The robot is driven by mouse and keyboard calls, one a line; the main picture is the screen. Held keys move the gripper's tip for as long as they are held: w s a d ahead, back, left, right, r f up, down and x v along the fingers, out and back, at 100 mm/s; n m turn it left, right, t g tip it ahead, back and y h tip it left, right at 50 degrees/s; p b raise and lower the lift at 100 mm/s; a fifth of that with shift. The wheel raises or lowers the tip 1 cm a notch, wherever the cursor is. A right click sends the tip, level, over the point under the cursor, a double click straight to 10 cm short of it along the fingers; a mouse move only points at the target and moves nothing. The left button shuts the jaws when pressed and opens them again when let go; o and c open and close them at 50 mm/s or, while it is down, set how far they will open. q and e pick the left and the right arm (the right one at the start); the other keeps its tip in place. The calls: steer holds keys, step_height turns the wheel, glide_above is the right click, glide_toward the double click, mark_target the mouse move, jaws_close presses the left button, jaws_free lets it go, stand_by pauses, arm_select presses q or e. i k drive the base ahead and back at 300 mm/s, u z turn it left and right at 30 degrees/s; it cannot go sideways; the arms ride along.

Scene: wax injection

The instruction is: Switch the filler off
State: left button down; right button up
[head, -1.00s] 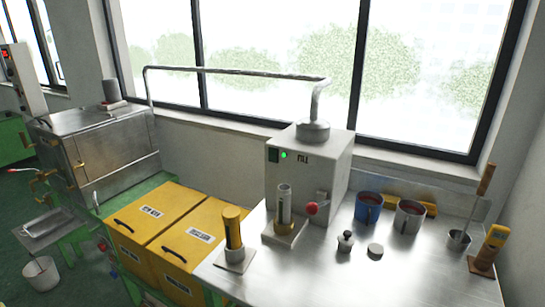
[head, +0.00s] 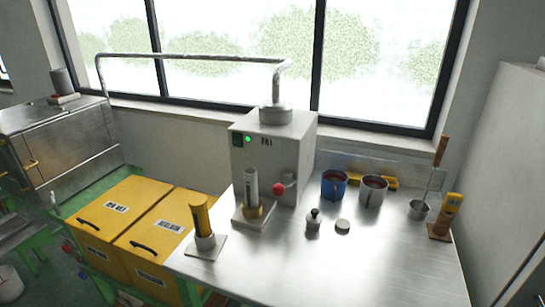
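The filler (head: 275,150) is a light grey box marked FILL, standing at the back left of the steel table. On its front, a dark switch (head: 238,139) sits at the upper left, with a green light (head: 248,139) glowing beside it. A red-knobbed lever (head: 279,189) is low on its front right. A metal cylinder with a brass base (head: 252,195) stands on a plate in front of the filler. Neither of my grippers shows in the head view.
The steel table (head: 330,265) has free room at the front. A yellow cylinder (head: 202,220) stands at its left corner. A blue mug (head: 334,184), a grey mug (head: 373,190), a small lidded pot (head: 313,220) and a ladle cup (head: 419,210) stand right. Yellow bins (head: 110,210) are left.

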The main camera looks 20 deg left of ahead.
mark_target(236, 137)
steer(key=k, duration=0.5)
steer(key=u, duration=2.05)
steer(key=i, duration=1.6)
steer(key=z, duration=2.45)
